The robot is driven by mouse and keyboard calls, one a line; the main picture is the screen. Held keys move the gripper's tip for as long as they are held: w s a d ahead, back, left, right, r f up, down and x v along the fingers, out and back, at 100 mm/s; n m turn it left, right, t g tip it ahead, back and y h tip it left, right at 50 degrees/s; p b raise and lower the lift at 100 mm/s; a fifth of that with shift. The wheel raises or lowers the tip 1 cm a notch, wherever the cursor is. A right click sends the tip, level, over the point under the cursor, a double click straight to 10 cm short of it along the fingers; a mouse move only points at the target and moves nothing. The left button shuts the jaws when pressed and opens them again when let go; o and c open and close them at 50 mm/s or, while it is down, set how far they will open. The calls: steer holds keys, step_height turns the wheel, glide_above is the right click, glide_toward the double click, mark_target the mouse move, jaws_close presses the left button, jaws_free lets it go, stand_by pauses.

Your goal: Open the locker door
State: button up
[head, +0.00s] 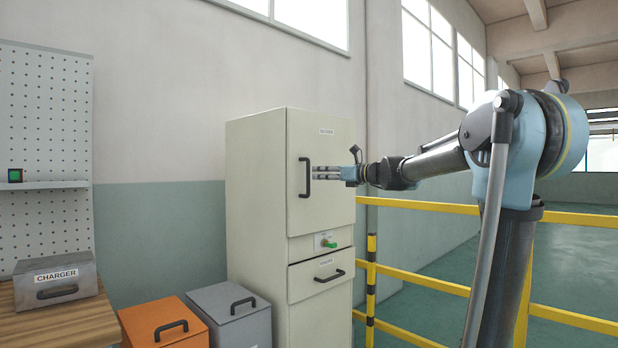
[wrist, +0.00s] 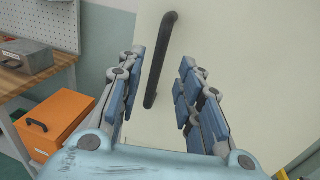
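The cream locker (head: 257,215) stands against the wall. Its upper door (head: 335,205) is shut and carries a black vertical bar handle (head: 305,178) near its left edge. My gripper (head: 314,174) is level with the handle in the head view. In the wrist view my gripper (wrist: 166,66) is open, its blue-padded fingers spread apart. The handle (wrist: 160,62) shows between and beyond the fingers, running slightly tilted, closer to the left finger. I see no finger closed on it. The exact gap between fingertips and handle cannot be told.
Below the door are a green knob (head: 328,243) and a drawer with a black handle (head: 330,276). An orange box (head: 165,325), a grey box (head: 232,315) and a bench with a charger box (head: 57,280) stand left. A yellow railing (head: 420,283) runs right.

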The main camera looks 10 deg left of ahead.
glide_above(308, 192)
steer(key=shift+w, duration=0.45)
jaws_close()
